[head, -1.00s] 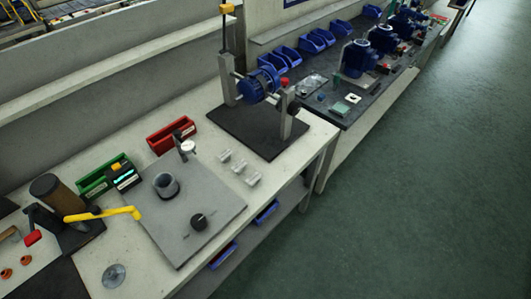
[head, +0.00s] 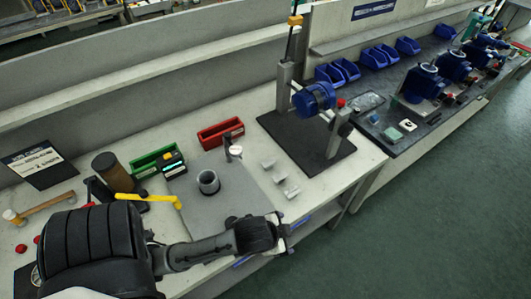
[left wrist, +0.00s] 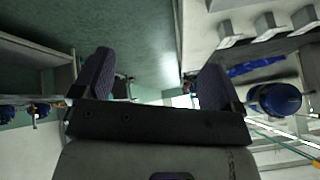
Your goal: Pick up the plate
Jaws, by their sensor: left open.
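A flat grey plate (head: 240,182) lies on the pale bench, with a grey ring (head: 208,181) standing on it. Its front part is hidden behind my left arm. I cannot tell whether this plate or a round metal disc, seen earlier to its left and now behind my arm, is the task's plate. My left gripper (head: 282,230) is over the front right edge of the slab, near the bench's front edge. In the left wrist view my left gripper (left wrist: 155,85) is open, with nothing between its fingers. My right gripper is not in view.
Small metal blocks (head: 280,178) lie right of the slab. A blue motor (head: 314,99) sits in a stand on a dark base. The floor at right is clear.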

